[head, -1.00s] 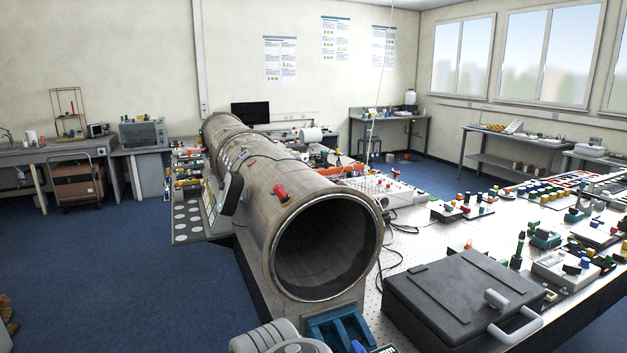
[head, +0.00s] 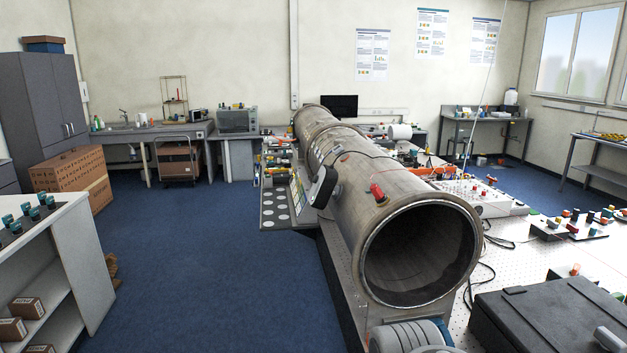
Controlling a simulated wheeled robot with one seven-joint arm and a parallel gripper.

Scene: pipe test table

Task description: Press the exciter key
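A long brown-grey pipe (head: 395,215) lies along the test table, its open mouth toward me. A red fitting (head: 377,193) sits on top of it. A dark box-like device (head: 323,186) is attached to its left side. I cannot tell which part, if any, is the exciter key; labels are too small to read. My gripper is not in view.
Blue floor (head: 220,260) is open left of the pipe. A white shelf unit (head: 75,260) stands at the near left, with cardboard boxes (head: 75,180) behind it. A dark case (head: 545,315) lies on the perforated table top (head: 530,252) at right. A grey ribbed object (head: 405,337) is at the bottom edge.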

